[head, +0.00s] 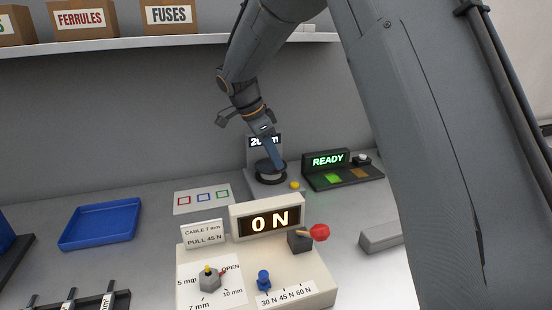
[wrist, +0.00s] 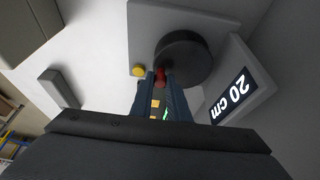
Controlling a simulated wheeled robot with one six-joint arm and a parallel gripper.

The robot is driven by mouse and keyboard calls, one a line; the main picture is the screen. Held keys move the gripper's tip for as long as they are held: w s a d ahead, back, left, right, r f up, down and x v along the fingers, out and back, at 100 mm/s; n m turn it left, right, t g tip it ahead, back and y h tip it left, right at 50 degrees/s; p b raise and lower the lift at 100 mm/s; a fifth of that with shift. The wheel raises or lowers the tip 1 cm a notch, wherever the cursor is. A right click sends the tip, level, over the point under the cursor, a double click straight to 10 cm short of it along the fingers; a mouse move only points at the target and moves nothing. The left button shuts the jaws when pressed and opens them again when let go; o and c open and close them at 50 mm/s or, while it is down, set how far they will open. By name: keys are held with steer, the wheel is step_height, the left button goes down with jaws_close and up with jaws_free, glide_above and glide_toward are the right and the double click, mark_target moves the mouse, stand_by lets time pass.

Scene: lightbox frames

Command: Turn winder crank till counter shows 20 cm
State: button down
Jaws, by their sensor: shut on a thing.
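The winder (head: 258,184) stands on the bench at the back, with a dark round drum (wrist: 183,58). Its counter (wrist: 231,95) reads 20 cm in the wrist view; in the head view my gripper partly covers the counter (head: 254,141). A red crank knob (wrist: 160,76) shows between my fingertips beside the drum. My gripper (wrist: 160,82) is shut on this knob; in the head view my gripper (head: 276,165) reaches down over the drum. A yellow button (wrist: 138,70) is on the winder's base, left of the knob in the wrist view.
In front stands a cream control box (head: 318,270) with an ON display, a red-tipped lever (head: 319,232) and knobs. A READY unit (head: 340,172) is to the right. A blue tray (head: 100,223) lies at left. A shelf (head: 120,44) with boxes is above.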

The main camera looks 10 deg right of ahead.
stand_by(0.3)
steer(key=c, duration=1.7)
jaws_free()
steer(key=shift+a+r, duration=0.1)
steer(key=shift+r, duration=0.1)
steer(key=s+a, duration=0.1)
steer(key=a, duration=0.3)
steer(key=a+b, duration=0.1)
steer(key=a, duration=0.3)
steer(key=s+a+b, duration=0.1)
steer(key=a, duration=0.3)
steer(key=shift+s+r, duration=0.3)
steer(key=shift+r, duration=0.05)
